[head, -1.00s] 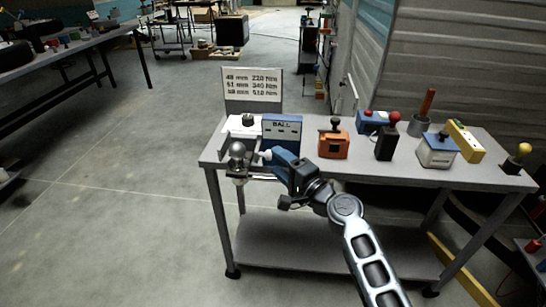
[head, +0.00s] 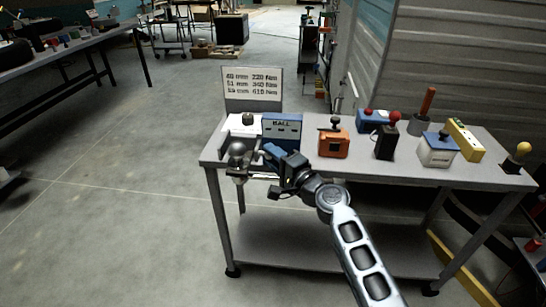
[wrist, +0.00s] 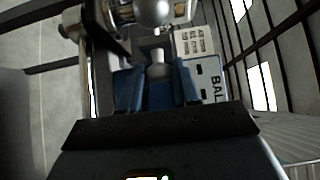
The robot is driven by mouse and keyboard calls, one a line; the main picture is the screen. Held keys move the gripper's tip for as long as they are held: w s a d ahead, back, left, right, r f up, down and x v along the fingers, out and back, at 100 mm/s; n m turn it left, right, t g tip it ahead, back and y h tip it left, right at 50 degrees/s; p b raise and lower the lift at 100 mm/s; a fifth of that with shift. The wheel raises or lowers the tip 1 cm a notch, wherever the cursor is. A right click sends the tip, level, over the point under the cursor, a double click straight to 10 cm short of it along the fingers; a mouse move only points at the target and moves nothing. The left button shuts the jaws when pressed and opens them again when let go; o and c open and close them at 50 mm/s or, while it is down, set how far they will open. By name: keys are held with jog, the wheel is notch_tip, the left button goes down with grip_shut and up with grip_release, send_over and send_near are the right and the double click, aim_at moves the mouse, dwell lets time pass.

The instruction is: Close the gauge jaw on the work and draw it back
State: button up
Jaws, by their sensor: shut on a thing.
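A shiny metal ball (head: 237,149) stands at the left front corner of the bench, on a grey gauge frame; it shows at the top of the wrist view (wrist: 153,11). My gripper (head: 268,154) is just right of the ball, low over the bench front. In the wrist view, its blue fingers (wrist: 158,80) are shut on a pale, rounded knob (wrist: 159,62) that points toward the ball. The knob seems to belong to the gauge jaw. I cannot tell whether the jaw touches the ball. My fingers hide the knob in the head view.
A blue box marked BALL (head: 283,131) stands close behind my gripper. A card with sizes (head: 252,83) stands behind it. An orange box (head: 333,142), a black box (head: 386,143) and a white box with a blue top (head: 437,150) are to the right.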

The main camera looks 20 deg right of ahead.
aim_at(258, 157)
grip_shut()
jog(key=w+a, duration=0.1)
jog(key=a, duration=0.2)
jog(key=shift+w+f+b, duration=0.1)
jog(key=shift+w+b, duration=0.25)
jog(key=shift+a, duration=0.2)
jog(key=o, duration=0.8)
grip_release()
jog(key=shift+w+a+r, duration=0.15)
jog(key=shift+a+r, duration=0.05)
jog(key=shift+a, duration=0.05)
jog(key=shift+d, duration=0.15)
jog(key=shift+f, duration=0.1)
